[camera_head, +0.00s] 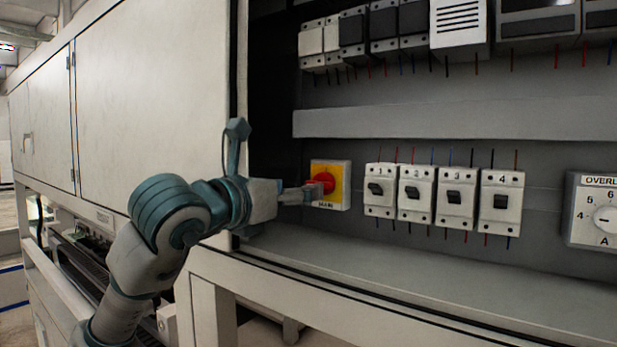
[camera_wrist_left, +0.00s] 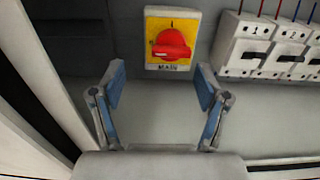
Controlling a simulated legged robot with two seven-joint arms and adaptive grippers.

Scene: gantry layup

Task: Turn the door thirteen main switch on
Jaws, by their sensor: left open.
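The main switch (camera_head: 341,185) is a red rotary knob on a yellow plate, on the grey back panel of an open cabinet. It also shows in the left wrist view (camera_wrist_left: 183,21), with a label reading MAIN below the red knob (camera_wrist_left: 171,44). The knob's grip lies roughly level in that view. My left gripper (camera_head: 305,194) reaches in from the left, in front of the switch. In the left wrist view my left gripper (camera_wrist_left: 161,84) is open and empty, its fingers below and either side of the plate, apart from the knob. My right gripper is not in view.
Several numbered breakers (camera_head: 380,190) stand right of the switch. An overload dial box (camera_head: 597,212) is at the far right. A white cabinet door (camera_head: 155,90) is left of the opening. A ledge (camera_head: 400,275) runs below the panel.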

